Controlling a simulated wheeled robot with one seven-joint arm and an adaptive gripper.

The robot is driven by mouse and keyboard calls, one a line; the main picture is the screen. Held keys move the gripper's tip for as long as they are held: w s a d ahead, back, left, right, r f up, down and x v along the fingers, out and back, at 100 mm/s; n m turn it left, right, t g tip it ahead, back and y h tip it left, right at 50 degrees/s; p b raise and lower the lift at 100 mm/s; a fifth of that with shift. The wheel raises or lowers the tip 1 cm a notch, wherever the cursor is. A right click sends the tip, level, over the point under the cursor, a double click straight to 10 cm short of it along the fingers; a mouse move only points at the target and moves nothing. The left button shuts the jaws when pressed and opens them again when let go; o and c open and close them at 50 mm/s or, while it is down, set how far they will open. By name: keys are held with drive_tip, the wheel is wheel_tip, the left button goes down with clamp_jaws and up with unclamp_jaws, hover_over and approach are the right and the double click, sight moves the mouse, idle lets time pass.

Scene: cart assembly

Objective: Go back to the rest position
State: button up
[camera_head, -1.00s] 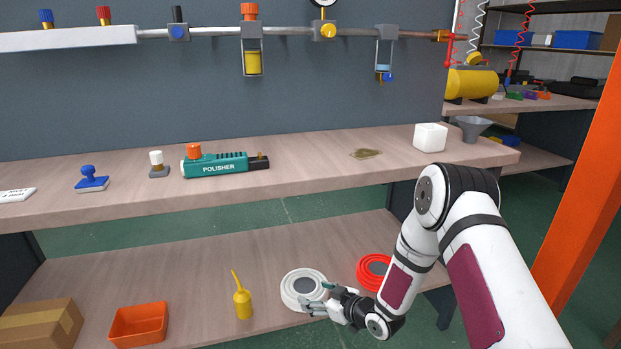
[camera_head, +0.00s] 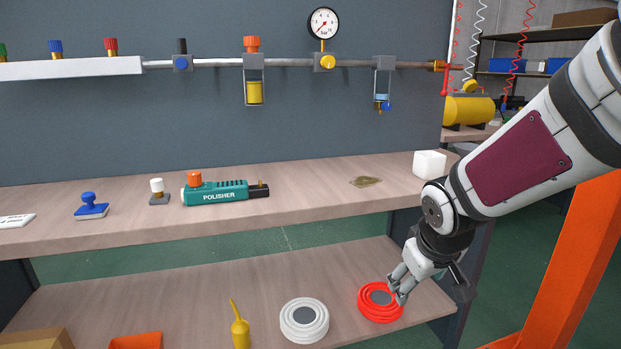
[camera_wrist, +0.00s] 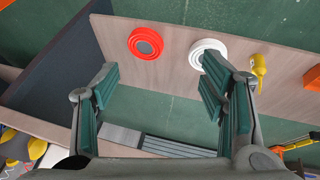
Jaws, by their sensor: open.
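My gripper (camera_head: 400,284) is at the lower right in the head view, overlapping the right edge of the red coiled hose (camera_head: 380,303) in the picture. In the wrist view my gripper (camera_wrist: 160,95) has its two green-padded fingers wide apart with nothing between them. The red hose (camera_wrist: 146,42) and the white hose (camera_wrist: 207,50) lie on the lower shelf beyond the fingertips, apart from them. The white hose (camera_head: 304,320) sits left of the red one in the head view. My arm reaches in from the upper right.
The upper bench (camera_head: 320,200) holds a teal polisher (camera_head: 222,192), a blue stamp (camera_head: 91,208) and a white cube (camera_head: 430,164). A yellow oil bottle (camera_head: 240,331) and an orange bin (camera_head: 136,341) are on the lower shelf. An orange post (camera_head: 580,260) stands at right.

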drive_tip(key=s+a+r+m+g+y, duration=0.1)
drive_tip(key=s+r+m+g, duration=0.15)
drive_tip(key=s, duration=1.45)
drive_tip(key=s+r+m+g, duration=0.2)
drive_tip(key=s+r+g, duration=0.15)
drive_tip(key=s, duration=1.25)
wheel_tip(320, 180, up, 30)
drive_tip(key=t+p, duration=0.5)
drive_tip(key=p, duration=2.3)
drive_tip(key=shift+d+r+n+p, duration=0.15)
drive_tip(key=shift+n+p, duration=0.15)
drive_tip(key=shift+n, duration=0.05)
